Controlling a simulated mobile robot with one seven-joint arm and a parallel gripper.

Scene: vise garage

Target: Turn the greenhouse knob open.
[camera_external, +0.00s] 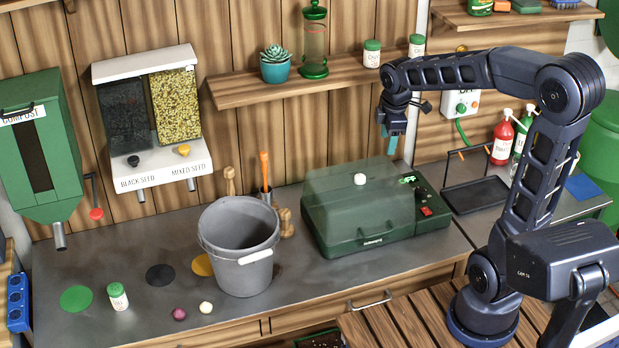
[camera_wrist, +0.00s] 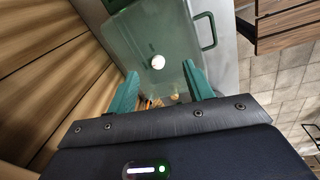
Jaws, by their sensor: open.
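The greenhouse (camera_external: 345,215) is a dark green box with a clear greenish lid, standing on the grey counter. The lid looks shut. The knob's turned position cannot be told.
A shelf (camera_external: 300,83) with bottles and a plant runs along the wall behind. A black tray (camera_external: 476,197) and red bottle (camera_external: 502,142) are at right.

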